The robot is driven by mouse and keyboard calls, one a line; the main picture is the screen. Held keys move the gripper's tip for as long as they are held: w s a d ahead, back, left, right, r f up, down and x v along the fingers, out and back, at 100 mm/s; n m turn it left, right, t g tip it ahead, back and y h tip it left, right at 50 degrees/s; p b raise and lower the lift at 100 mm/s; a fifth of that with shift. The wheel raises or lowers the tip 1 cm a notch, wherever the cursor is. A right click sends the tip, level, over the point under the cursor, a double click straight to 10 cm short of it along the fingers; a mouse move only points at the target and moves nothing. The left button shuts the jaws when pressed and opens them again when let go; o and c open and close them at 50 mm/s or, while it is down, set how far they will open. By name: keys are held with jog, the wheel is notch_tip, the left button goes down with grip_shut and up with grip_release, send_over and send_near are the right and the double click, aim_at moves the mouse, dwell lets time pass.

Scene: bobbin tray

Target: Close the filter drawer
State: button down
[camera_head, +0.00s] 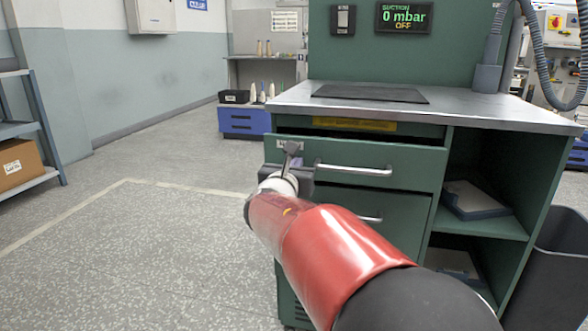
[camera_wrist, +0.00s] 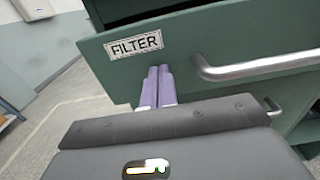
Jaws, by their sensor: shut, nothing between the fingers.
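The filter drawer (camera_head: 415,165) is the upper green drawer of the cabinet, with a silver bar handle (camera_head: 353,169). It stands out from the cabinet front, partly open, and a dark gap shows above its front panel. In the wrist view its front (camera_wrist: 210,40) carries a white FILTER label (camera_wrist: 134,45), and its handle (camera_wrist: 260,68) is at the right. My gripper (camera_head: 291,150) is in front of the panel's left part, left of the handle. In the wrist view its two fingers (camera_wrist: 158,72) are together and empty, just below the label. I cannot tell whether the tips touch the panel.
A second drawer with its own handle (camera_head: 370,218) is below. The metal worktop (camera_head: 450,108) overhangs above. Open shelves (camera_head: 480,225) and a dark bin (camera_head: 555,265) are at the right. The floor (camera_head: 130,240) at the left is clear.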

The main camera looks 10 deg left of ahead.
aim_at(301, 156)
jog(key=w, duration=0.4)
jog(key=shift+w+d, duration=0.15)
jog(key=shift+w, duration=0.05)
jog(key=shift+w+r, duration=0.1)
jog(key=shift+w, duration=0.15)
jog(key=shift+r, duration=0.15)
jog(key=shift+s, duration=0.1)
